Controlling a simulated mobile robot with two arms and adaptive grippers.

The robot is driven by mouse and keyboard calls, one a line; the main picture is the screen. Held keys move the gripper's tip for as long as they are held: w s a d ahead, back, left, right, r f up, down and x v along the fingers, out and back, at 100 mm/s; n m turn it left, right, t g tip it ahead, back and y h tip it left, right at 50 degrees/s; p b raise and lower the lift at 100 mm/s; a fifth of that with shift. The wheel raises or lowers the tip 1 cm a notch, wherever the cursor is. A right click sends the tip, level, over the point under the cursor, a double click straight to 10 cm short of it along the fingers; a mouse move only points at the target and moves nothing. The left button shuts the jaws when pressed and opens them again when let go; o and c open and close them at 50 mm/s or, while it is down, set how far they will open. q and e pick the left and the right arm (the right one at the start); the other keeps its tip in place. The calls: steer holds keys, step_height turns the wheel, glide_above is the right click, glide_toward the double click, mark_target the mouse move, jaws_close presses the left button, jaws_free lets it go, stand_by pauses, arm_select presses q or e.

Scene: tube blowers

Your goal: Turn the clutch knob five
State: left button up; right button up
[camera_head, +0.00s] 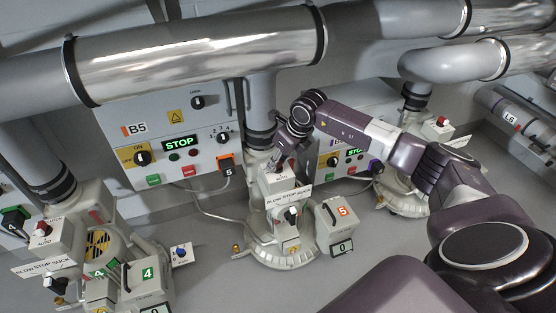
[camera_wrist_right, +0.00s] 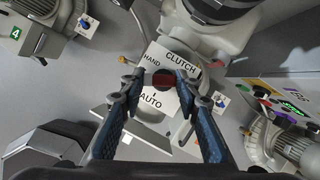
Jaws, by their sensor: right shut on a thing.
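The clutch knob, red and dark (camera_wrist_right: 158,80), sits on a white plate (camera_wrist_right: 152,58) marked CLUTCH, HAND and AUTO in the right wrist view. My right gripper (camera_wrist_right: 157,78) has its two blue-padded fingers on either side of the knob and is shut on it. In the head view my right gripper (camera_head: 275,162) reaches down to the top of the white box (camera_head: 280,183) on blower five. The fingers largely hide the knob there, and its exact pointing is hard to tell. My left gripper is not in view.
Below the clutch box is a BLOW STOP SUCK selector (camera_head: 292,213). Blower four (camera_head: 100,262) is at left. A vertical pipe (camera_head: 261,105) rises close behind the gripper.

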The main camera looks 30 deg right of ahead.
steer(key=m+h+p, duration=0.1)
steer(key=m, duration=0.1)
steer(key=shift+a+r+m, duration=0.1)
steer(key=shift+m, duration=0.2)
arm_select(q)
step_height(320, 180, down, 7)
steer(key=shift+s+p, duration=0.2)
steer(key=shift+p, duration=0.2)
arm_select(e)
steer(key=shift+w+m+h, duration=0.15)
steer(key=shift+m+h, duration=0.35)
steer(key=shift+m, duration=0.8)
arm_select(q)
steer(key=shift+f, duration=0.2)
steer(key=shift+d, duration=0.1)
arm_select(e)
steer(key=o, duration=1.2)
steer(key=shift+c, duration=0.2)
steer(key=v, duration=1.2)
steer(key=shift+a, duration=0.15)
